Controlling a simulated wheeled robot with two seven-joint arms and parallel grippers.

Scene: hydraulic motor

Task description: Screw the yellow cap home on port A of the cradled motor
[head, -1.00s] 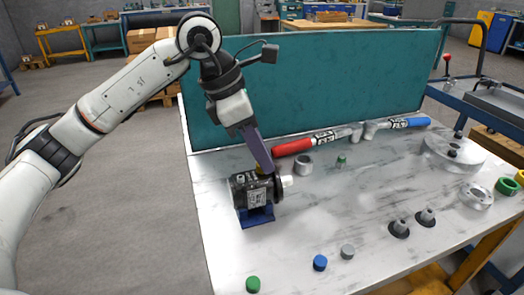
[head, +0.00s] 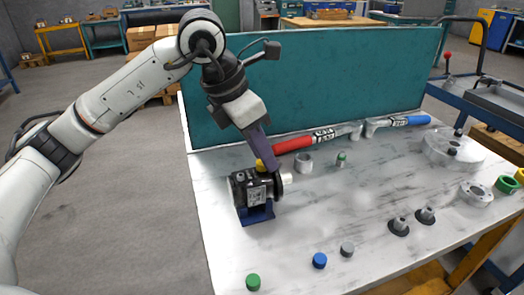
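The dark motor (head: 256,189) sits in its blue cradle (head: 257,215) at the left of the marble-topped table. The yellow cap (head: 260,165) shows at the top of the motor, partly hidden by my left gripper. My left gripper (head: 270,166) points down at the motor's top, its purple fingers beside the cap. I cannot tell whether the fingers hold the cap or how far apart they are. A white fitting (head: 287,179) sticks out at the motor's right side. My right gripper is not in view.
Red-handled (head: 293,145) and blue-handled (head: 418,120) tools lie along the teal panel (head: 340,85). Green (head: 253,282), blue (head: 320,261) and grey (head: 347,249) caps stand at the front. Grey cones (head: 399,226) and metal discs (head: 454,150) stand at right.

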